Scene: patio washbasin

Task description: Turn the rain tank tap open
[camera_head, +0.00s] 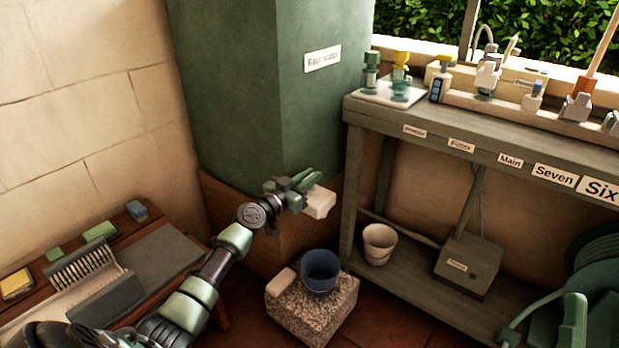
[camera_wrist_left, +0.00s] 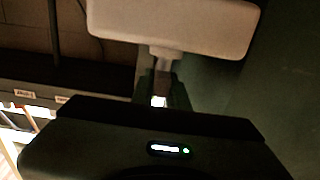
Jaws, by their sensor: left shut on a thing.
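The rain tank (camera_head: 235,75) is a tall dark green box with a white label, standing in the back corner on a wooden base. My left gripper (camera_head: 303,186) is in front of the tank's lower right part, near the wooden base. It is shut on the short stem of a cream block (camera_head: 319,203). In the left wrist view the cream block (camera_wrist_left: 175,22) lies just beyond the fingers, with the stem running down between them. I cannot tell whether this block is the tap's handle. No other tap shows on the tank; my arm and gripper hide part of the area.
A stone block (camera_head: 312,312) with a dark blue cup (camera_head: 320,272) stands below my gripper. A grey bench (camera_head: 480,150) with labels and several bottles is at right, a pale cup (camera_head: 380,243) on its lower shelf. A low wooden table (camera_head: 165,255) is at left.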

